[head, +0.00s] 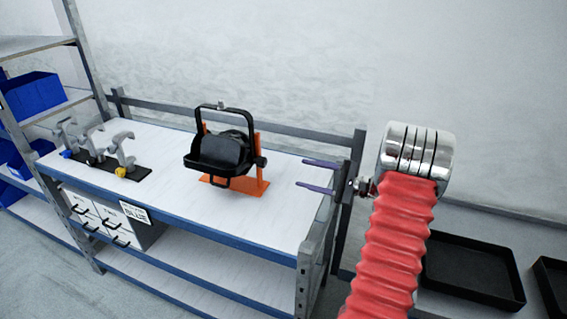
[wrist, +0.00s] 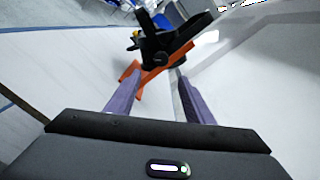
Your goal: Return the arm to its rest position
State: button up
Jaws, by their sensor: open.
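My gripper (head: 318,175) is at the right end of the workbench in the head view, its two purple fingers apart and pointing left. It is empty. My arm, with a red ribbed sleeve, rises at the right. The black par can (head: 222,150) sits in an orange stand (head: 248,184) on the bench, left of my fingertips and apart from them. In the wrist view the fingers (wrist: 150,100) frame open space, with the par can (wrist: 165,42) and orange stand (wrist: 132,72) beyond them.
The white-topped workbench (head: 150,190) has blue edges and a grey back rail. Metal clamps (head: 121,152) stand on a black strip at its left. Drawers (head: 108,219) sit below. Blue bins (head: 33,92) fill a left shelf. Black trays (head: 470,268) lie at right.

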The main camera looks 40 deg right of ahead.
jog(key=shift+a, duration=0.1)
jog(key=s+a+r+n+g+y, duration=0.1)
jog(key=a+r+n+g, duration=0.3)
jog(key=a, duration=0.9)
jog(key=s+a+r+n+g, duration=0.15)
jog(key=a+n+g, duration=0.35)
jog(key=a, duration=0.7)
jog(key=s+a+r+n+h, duration=0.2)
jog(key=s+a+n+h, duration=0.3)
jog(key=s, duration=0.4)
jog(key=s+a+r+n+g+h, duration=0.1)
jog(key=s+a+n+h, duration=0.4)
jog(key=s+a+n, duration=0.2)
jog(key=shift+s+a+r, duration=0.4)
jog(key=shift+s+a, duration=0.25)
jog(key=shift+s, duration=0.5)
